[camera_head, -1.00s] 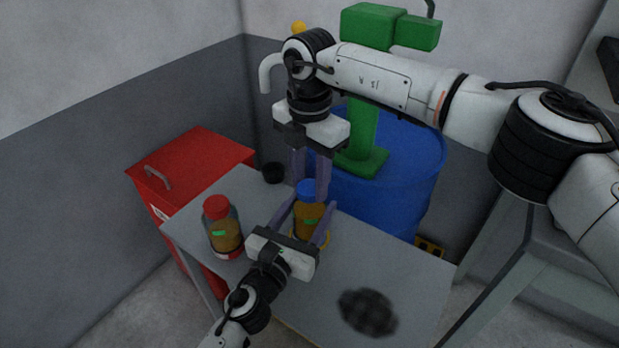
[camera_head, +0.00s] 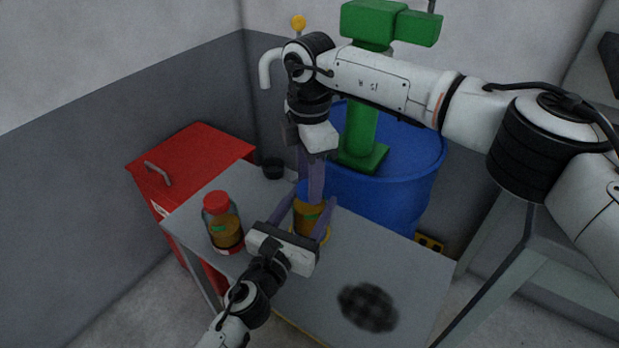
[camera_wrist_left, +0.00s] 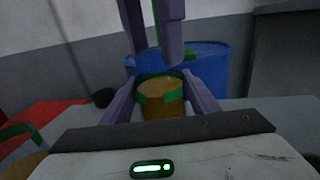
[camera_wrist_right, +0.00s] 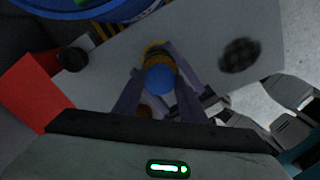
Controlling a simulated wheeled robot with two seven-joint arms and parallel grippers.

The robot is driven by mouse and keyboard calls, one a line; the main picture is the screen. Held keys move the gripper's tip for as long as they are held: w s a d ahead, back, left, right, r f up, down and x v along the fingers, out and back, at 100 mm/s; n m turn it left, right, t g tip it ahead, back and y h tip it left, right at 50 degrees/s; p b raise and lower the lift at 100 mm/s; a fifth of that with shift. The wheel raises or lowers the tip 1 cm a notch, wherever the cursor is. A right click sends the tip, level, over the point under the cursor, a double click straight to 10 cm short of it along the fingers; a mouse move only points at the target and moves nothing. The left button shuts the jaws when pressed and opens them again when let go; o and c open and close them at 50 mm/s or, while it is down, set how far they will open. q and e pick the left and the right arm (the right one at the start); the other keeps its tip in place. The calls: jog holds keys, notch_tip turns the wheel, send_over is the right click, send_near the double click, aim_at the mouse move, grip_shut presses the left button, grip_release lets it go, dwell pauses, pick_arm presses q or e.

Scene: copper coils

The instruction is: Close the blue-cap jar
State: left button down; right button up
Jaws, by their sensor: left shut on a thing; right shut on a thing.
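The blue-cap jar (camera_head: 308,220), with amber contents and a green label, stands on the grey table. My left gripper (camera_head: 305,212) is shut around its body; the jar also shows between its fingers in the left wrist view (camera_wrist_left: 160,98). My right gripper (camera_head: 312,190) points down from above, shut on the blue cap (camera_wrist_right: 160,80). In the head view its fingers hide most of the cap. The cap is over the jar's mouth; I cannot tell whether it sits fully on the rim.
A red-capped jar (camera_head: 222,225) stands left of my left gripper. A small black cup (camera_head: 272,168) is at the table's back edge. A blue barrel (camera_head: 405,195) with a green pump stands behind. A dark round patch (camera_head: 367,307) lies on the clear front right.

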jog(key=m, duration=0.8)
jog(key=o, duration=1)
jog(key=shift+r, duration=2.25)
jog(key=shift+c, duration=0.4)
